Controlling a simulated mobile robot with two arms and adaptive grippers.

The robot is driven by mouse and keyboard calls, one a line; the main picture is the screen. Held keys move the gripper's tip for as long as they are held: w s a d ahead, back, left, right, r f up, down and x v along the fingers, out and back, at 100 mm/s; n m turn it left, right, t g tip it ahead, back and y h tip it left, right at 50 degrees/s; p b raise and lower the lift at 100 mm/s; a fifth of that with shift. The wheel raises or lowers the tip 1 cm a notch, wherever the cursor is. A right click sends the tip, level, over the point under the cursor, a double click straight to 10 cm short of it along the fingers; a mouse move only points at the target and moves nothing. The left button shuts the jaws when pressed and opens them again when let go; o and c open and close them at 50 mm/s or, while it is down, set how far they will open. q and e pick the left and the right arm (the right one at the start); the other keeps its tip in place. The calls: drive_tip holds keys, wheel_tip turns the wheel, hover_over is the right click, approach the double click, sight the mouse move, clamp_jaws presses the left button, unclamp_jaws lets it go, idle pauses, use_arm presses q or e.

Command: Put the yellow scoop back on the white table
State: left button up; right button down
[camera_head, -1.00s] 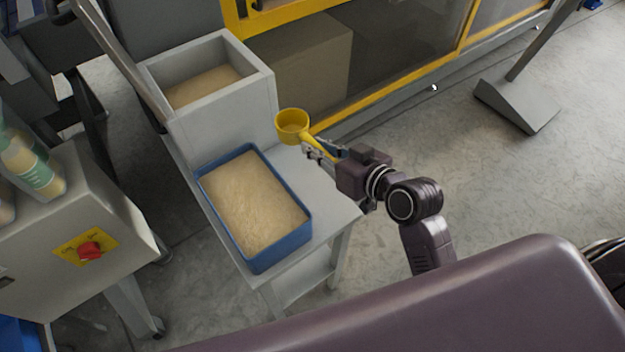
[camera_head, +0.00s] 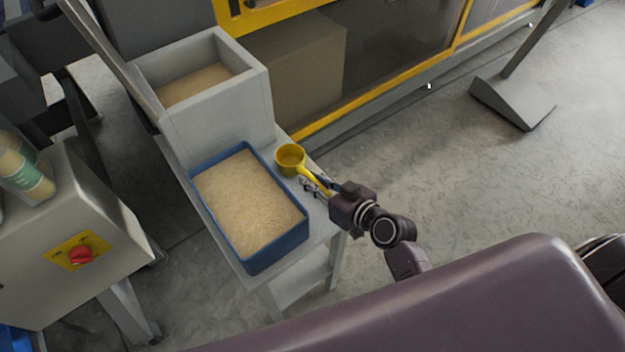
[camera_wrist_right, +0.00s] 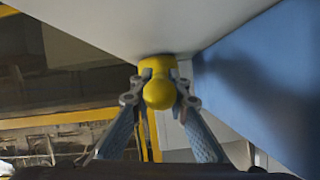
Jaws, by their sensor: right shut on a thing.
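The yellow scoop (camera_head: 290,158) is at the right end of the white table (camera_head: 318,226), beside the blue tray. Its cup opens upward and its handle points toward my right gripper (camera_head: 318,188). My right gripper is shut on the scoop's handle. In the right wrist view the handle's rounded yellow end (camera_wrist_right: 159,92) sits between the two fingertips (camera_wrist_right: 159,100). My left gripper is not in view.
A blue tray (camera_head: 274,263) full of pale grains stands on the table, just left of the scoop. A grey bin (camera_head: 225,110) with similar grains stands behind. A yellow-framed machine (camera_head: 370,100) is at the back. A control box with a red knob (camera_head: 82,256) is at left.

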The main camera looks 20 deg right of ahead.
drive_tip(key=shift+f, duration=0.1)
drive_tip(key=c, duration=1.8)
unclamp_jaws()
drive_tip(key=shift+c, duration=0.2)
drive_tip(key=shift+s+r, duration=0.1)
drive_tip(key=shift+r, duration=0.1)
drive_tip(key=b+v, duration=0.1)
drive_tip(key=v, duration=0.9)
drive_tip(key=shift+s, duration=0.25)
drive_tip(key=shift+s+d+r, duration=0.3)
drive_tip(key=shift+s+r, duration=0.1)
drive_tip(key=shift+s, duration=0.1)
